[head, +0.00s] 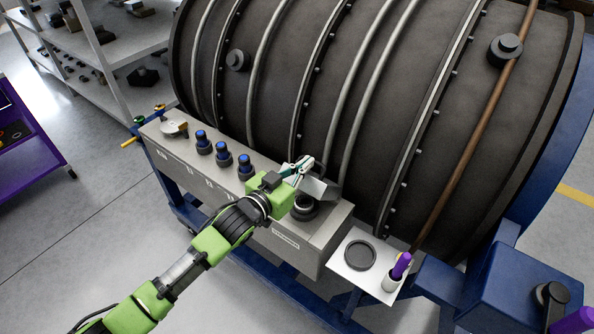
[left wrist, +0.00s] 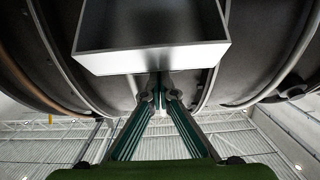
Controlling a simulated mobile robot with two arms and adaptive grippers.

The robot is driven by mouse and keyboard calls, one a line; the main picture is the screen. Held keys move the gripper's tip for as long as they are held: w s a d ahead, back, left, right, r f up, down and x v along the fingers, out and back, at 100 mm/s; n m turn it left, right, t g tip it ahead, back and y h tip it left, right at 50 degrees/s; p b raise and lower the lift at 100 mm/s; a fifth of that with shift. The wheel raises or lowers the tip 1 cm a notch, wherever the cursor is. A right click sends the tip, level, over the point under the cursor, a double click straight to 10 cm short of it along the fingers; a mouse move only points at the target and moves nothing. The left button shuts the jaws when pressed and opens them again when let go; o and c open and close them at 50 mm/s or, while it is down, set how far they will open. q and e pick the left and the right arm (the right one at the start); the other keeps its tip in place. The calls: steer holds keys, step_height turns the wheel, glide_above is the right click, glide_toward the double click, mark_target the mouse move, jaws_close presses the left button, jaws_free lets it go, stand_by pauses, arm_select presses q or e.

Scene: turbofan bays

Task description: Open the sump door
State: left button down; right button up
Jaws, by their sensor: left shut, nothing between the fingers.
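My left gripper (head: 304,164) is shut and empty at the right end of the grey panel box (head: 285,240), close to the dark engine casing. A small grey metal plate (head: 317,188), which may be the sump door, stands tilted just right of the fingers, above a dark round fitting (head: 303,209). In the left wrist view the shut fingertips (left wrist: 160,88) lie just below the edge of a grey, box-like metal piece (left wrist: 150,58). I cannot tell whether they touch it. The arm hides part of the panel. My right gripper is not in view.
Several blue-topped knobs (head: 222,155) stand on the panel left of the gripper. A white side tray (head: 347,262) holds a black ring (head: 360,255) and a purple-handled tool (head: 401,265). The engine (head: 290,80) fills the back. Clear floor lies at left.

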arm_select(q)
steer(key=w+d, duration=0.1)
steer(key=w+d+r+b, duration=0.1)
steer(key=w, duration=0.1)
steer(key=shift+w+d, duration=0.2)
steer(key=shift+d, duration=0.1)
steer(key=shift+r+b+x, duration=0.25)
steer(key=shift+b+x, duration=0.05)
steer(key=shift+x, duration=0.8)
